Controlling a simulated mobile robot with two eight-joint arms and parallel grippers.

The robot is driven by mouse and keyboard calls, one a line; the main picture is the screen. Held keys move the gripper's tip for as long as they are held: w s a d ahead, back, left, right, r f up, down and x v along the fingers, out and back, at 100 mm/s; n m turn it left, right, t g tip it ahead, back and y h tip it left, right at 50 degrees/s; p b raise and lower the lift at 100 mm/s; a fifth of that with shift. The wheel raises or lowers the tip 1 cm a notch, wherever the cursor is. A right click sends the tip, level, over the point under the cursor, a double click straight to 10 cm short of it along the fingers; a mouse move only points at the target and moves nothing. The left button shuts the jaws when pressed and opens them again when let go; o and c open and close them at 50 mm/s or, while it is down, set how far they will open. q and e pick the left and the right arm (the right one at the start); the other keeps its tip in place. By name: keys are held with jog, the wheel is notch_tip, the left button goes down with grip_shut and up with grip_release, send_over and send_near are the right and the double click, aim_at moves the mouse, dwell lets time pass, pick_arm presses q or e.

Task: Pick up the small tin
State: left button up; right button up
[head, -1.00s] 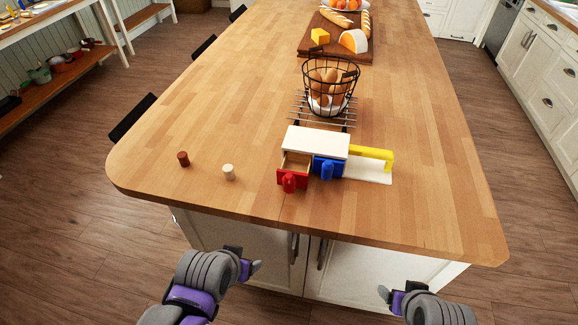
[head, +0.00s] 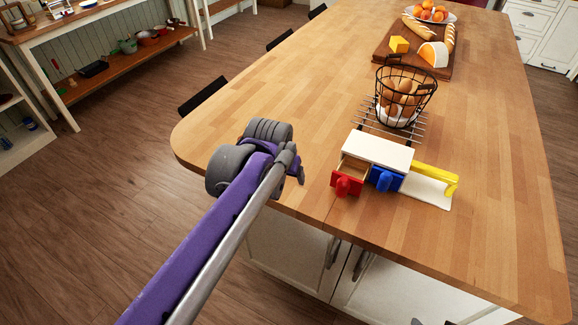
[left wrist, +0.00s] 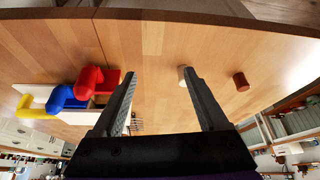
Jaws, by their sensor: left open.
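Two small cylinders show in the left wrist view: a cream one (left wrist: 182,72) and a brown one (left wrist: 241,82). I cannot tell which is the tin. The cream one appears near the tip of the right-hand finger, which seems to overlap its edge; the brown one is outside the fingers, to the right. My left gripper (left wrist: 158,100) is open with nothing held. In the head view the left gripper (head: 300,175) is over the island's near left part, and my arm hides both cylinders. Only a sliver of my right gripper (head: 416,321) shows at the bottom edge.
A white-topped box (head: 378,149) with a partly open red drawer (head: 345,181), a blue drawer (head: 386,179) and a yellow piece (head: 436,175) stands right of the left gripper. Behind it are a wire basket (head: 405,95) of eggs and a bread board (head: 385,60).

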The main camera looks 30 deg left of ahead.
pick_arm(q)
jog(key=w+a+n, duration=0.1)
jog(key=w+a, duration=0.6)
jog(key=w, duration=0.2)
jog(key=shift+g, duration=0.4)
jog(key=x, duration=0.5)
jog(key=shift+w+r+b, duration=0.1)
jog(key=shift+b, duration=0.25)
jog(key=x, duration=0.5)
jog(key=shift+d+f, duration=0.1)
jog(key=shift+f, duration=0.15)
grip_shut()
